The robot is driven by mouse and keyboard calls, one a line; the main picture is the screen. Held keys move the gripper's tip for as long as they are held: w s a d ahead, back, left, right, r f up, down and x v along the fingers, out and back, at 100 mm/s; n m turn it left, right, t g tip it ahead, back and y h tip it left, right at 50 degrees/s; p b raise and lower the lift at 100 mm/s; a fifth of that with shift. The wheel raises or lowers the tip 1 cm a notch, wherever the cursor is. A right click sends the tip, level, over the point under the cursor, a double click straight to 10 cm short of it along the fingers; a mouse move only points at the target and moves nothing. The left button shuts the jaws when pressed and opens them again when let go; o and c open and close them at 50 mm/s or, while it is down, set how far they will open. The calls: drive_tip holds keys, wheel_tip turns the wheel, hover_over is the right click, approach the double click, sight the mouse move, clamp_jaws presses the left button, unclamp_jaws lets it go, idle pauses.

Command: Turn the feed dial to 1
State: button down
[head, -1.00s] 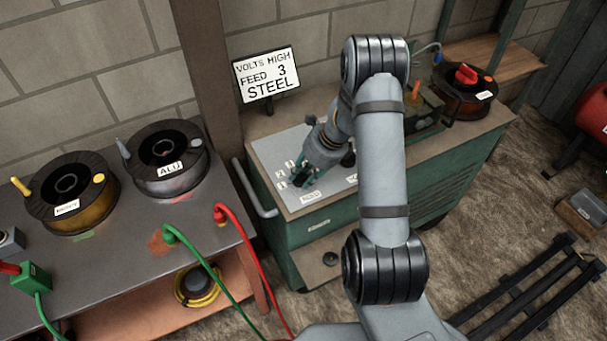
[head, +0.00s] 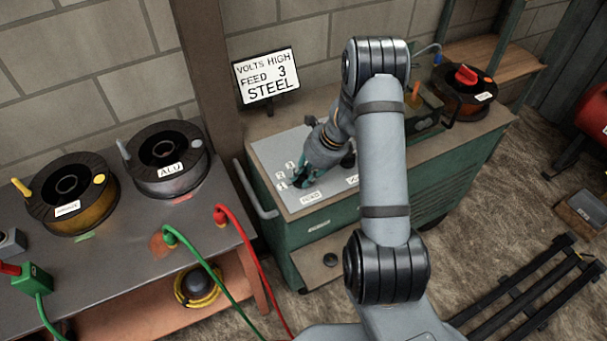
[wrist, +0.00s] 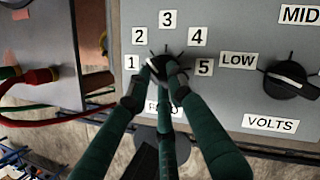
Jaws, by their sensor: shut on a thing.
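The feed dial (wrist: 168,69) is a black knob with a pale pointer line on the grey panel (wrist: 222,17) in the wrist view. Labels 1 to 5 ring it, and the line appears to slant up-left, towards between 1 and 2. My gripper (wrist: 165,76) has its green-black fingers closed around the dial and partly hides it and the FEED label (wrist: 160,106) below. In the head view my gripper (head: 302,176) is at the panel's left part, and the dial is hidden there.
The volts dial (wrist: 291,79) sits right of the feed dial, between LOW and MID labels. A sign (head: 266,77) behind the panel reads VOLTS HIGH, FEED 3, STEEL. A bench (head: 120,255) with wire spools and red and green cables stands at left.

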drive_tip(key=n, duration=0.1)
drive_tip(key=n+g+p, duration=0.1)
drive_tip(key=n, duration=0.1)
drive_tip(key=shift+w+d+p, duration=0.1)
drive_tip(key=shift+w+p, duration=0.15)
drive_tip(key=shift+p, duration=0.05)
drive_tip(key=shift+w+n+g, duration=0.15)
drive_tip(key=shift+n+g, duration=0.75)
drive_tip(key=shift+n, duration=1.2)
drive_tip(key=c, duration=1.8)
unclamp_jaws()
drive_tip(key=shift+d, duration=0.1)
drive_tip(key=v, duration=1.2)
drive_tip(key=shift+w, duration=0.1)
